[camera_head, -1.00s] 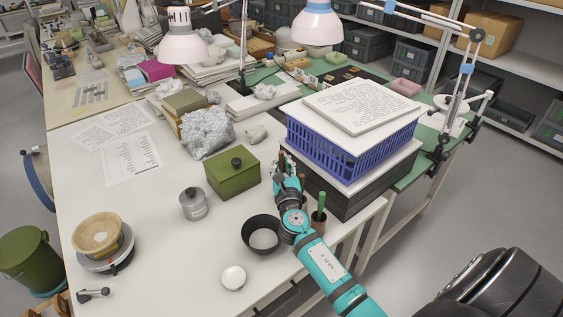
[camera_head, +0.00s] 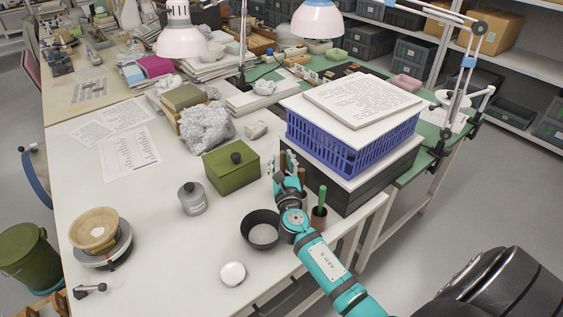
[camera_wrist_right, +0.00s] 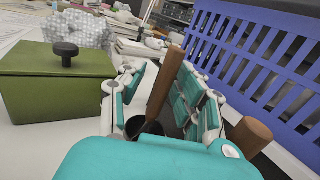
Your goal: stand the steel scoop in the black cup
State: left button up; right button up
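My right gripper (camera_head: 287,164) is at the front face of the dark boxes, right of the green box. In the right wrist view its fingers (camera_wrist_right: 167,85) are spread, with a brown wooden handle (camera_wrist_right: 165,82) between them, nearer the right finger. The handle leans slightly, and its lower end meets a small dark cup (camera_wrist_right: 146,129), mostly hidden by the gripper. I take these for the scoop and the black cup; no steel part shows clearly. A second brown handle (camera_wrist_right: 249,134) stands to the right, outside the fingers. My left gripper is not in view.
A green lidded box (camera_head: 231,168) stands left of the gripper. A blue basket (camera_head: 352,146) on dark boxes (camera_head: 350,194) rises to the right.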

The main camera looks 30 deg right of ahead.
jog(key=shift+r, duration=0.15)
notch_tip(320, 180, up, 10)
jog(key=shift+f, duration=0.15)
dwell(0.8)
